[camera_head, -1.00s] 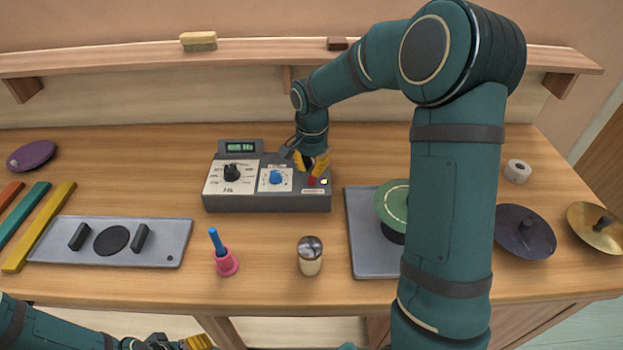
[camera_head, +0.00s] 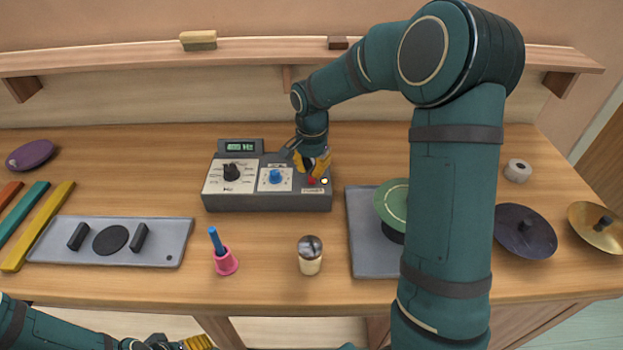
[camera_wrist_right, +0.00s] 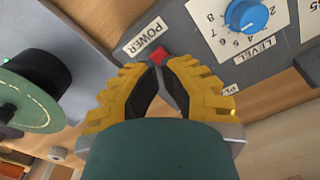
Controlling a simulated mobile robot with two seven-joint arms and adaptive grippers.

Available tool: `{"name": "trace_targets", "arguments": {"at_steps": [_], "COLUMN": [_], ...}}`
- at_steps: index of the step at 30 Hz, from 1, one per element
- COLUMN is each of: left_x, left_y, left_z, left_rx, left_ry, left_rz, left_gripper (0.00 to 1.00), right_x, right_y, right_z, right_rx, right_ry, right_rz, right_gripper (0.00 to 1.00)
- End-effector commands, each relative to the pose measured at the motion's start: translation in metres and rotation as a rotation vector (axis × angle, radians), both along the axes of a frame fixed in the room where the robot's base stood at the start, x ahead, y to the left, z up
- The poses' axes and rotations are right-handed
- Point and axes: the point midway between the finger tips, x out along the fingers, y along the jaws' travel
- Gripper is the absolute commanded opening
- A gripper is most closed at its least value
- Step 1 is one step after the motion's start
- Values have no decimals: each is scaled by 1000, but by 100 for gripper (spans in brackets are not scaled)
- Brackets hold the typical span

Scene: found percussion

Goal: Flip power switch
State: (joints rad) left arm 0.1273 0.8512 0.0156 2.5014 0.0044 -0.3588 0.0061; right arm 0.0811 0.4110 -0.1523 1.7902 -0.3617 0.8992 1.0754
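The grey control box (camera_head: 265,202) stands on the workbench with a small green display (camera_head: 240,147) on top. Its red power switch (camera_head: 311,181) is at the right end of the panel; it shows beside the POWER label in the right wrist view (camera_wrist_right: 157,58). My right gripper (camera_wrist_right: 160,70) has its yellow fingertips together right at the switch, with nothing seen between them; it comes down over the box in the head view (camera_head: 317,172). My left gripper (camera_head: 198,342) is partly cut off at the bottom edge.
A blue level knob (camera_head: 275,176) and a black dial (camera_head: 232,172) are on the box. A grey plate with a green disc (camera_head: 391,203) stands to the right. A shaker (camera_head: 310,256) and a pink bell (camera_head: 226,262) stand in front. A shelf (camera_head: 130,60) runs behind.

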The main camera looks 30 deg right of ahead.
Motion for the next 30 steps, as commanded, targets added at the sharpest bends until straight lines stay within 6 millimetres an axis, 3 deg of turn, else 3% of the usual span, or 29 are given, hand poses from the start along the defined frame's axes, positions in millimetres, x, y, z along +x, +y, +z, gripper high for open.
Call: {"name": "trace_targets", "arguments": {"at_steps": [30], "left_x": [0], "left_y": [0], "left_z": [-9], "left_rx": [0], "left_ry": [0], "left_rz": [0], "left_gripper": [67], "right_x": [0], "right_y": [0], "right_z": [-14], "right_rx": [0], "right_ry": [0], "right_rz": [0], "right_gripper": [0]}}
